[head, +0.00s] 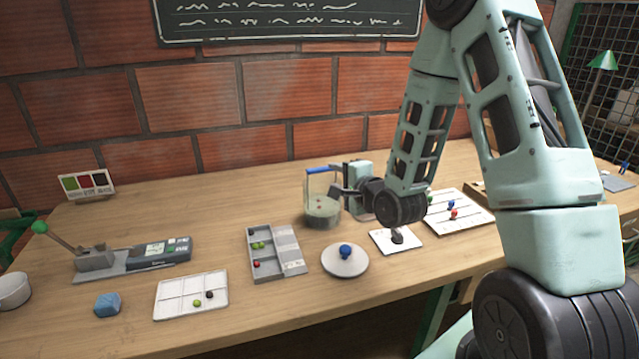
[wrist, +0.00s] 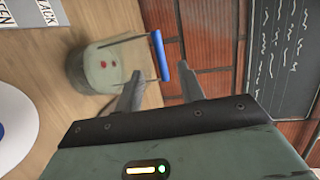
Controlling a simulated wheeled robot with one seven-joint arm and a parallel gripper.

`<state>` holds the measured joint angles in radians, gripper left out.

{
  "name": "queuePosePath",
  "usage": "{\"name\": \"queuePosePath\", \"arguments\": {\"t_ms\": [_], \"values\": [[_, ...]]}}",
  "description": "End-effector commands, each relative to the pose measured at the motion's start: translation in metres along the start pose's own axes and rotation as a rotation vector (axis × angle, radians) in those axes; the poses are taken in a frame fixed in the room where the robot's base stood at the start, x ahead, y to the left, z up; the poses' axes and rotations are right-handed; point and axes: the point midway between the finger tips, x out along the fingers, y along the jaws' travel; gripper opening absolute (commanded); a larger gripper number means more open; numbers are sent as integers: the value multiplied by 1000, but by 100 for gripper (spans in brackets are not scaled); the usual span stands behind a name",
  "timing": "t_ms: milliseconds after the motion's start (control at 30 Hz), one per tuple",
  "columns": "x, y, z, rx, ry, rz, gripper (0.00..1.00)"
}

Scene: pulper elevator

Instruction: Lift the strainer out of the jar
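The clear jar (head: 322,212) stands on the table, with greenish contents and a few small red things inside. In the wrist view the jar (wrist: 84,70) lies left of my fingers, two red spots (wrist: 107,64) showing in it. The strainer's blue handle bar (head: 322,169) stands above the jar on thin uprights; its lower part is inside the jar and hard to make out. My gripper (head: 335,190) is open and empty, just right of the jar. In the wrist view the blue bar (wrist: 160,55) shows between the two fingertips; whether it is within their reach is unclear.
A round white lid with a blue knob (head: 345,250) lies in front of the jar. A white card with a dark piece (head: 412,243) lies right, under my arm. A brick wall is behind.

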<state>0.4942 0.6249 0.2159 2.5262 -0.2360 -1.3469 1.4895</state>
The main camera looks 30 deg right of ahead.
Motion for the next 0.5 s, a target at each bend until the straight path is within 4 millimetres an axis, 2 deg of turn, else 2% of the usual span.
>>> {"name": "queuePosePath", "arguments": {"t_ms": [33,100,300,500], "values": [[2,6,0,-2,0,-4,39],[15,0,1,-1,-1,-1,39],[52,0,0,0,0,0,39],[78,0,0,0,0,-1,39]]}}
